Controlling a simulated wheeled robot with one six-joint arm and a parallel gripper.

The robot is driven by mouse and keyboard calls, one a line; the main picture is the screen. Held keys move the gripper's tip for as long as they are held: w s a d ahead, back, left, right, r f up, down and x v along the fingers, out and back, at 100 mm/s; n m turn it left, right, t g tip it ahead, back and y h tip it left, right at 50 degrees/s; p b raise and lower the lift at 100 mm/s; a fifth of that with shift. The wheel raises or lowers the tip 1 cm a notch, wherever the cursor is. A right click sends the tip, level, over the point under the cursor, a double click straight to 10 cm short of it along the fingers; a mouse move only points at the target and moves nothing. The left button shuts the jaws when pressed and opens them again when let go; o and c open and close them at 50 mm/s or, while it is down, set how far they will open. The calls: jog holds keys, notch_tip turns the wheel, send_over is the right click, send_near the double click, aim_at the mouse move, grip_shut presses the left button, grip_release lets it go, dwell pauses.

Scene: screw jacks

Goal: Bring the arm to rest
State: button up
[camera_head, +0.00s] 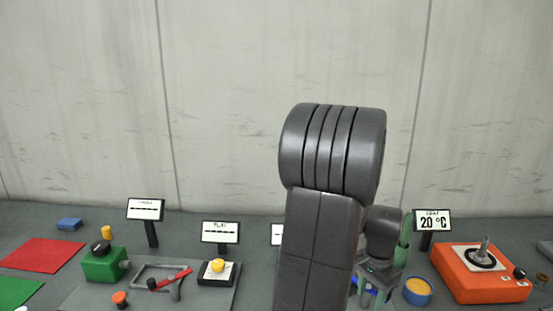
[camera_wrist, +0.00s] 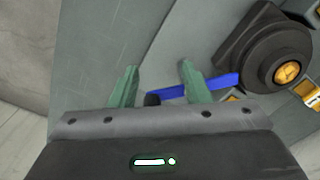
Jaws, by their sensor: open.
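My gripper (camera_wrist: 158,78) is open, its two green fingers apart in the wrist view. A blue bar (camera_wrist: 222,82) runs from a dark round device with a gold centre (camera_wrist: 287,72) toward the fingers. The bar's black end (camera_wrist: 152,99) shows between the finger bases; I cannot tell whether anything touches. In the head view my arm (camera_head: 330,235) stands raised in the middle. Its wrist hangs at the right, over a partly hidden blue part (camera_head: 368,291) on the table. The fingertips are not clear there.
A green box (camera_head: 103,265), a red lever (camera_head: 172,279) and a yellow button (camera_head: 217,265) stand left. Small sign posts line the back. My arm hides the middle.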

jog(key=shift+w+a+m+p, duration=0.1)
jog(key=shift+w+a+m, duration=0.25)
jog(key=shift+m, duration=0.7)
jog(key=shift+w+a+m+p, duration=0.15)
jog(key=shift+a+m, duration=0.35)
jog(key=shift+m, duration=0.6)
jog(key=shift+w+a+m+p, duration=0.1)
jog(key=shift+w+a+m, duration=0.25)
jog(key=shift+m, duration=0.7)
jog(key=shift+s+a, duration=0.1)
jog(key=shift+a, duration=0.05)
jog(key=shift+b, duration=0.35)
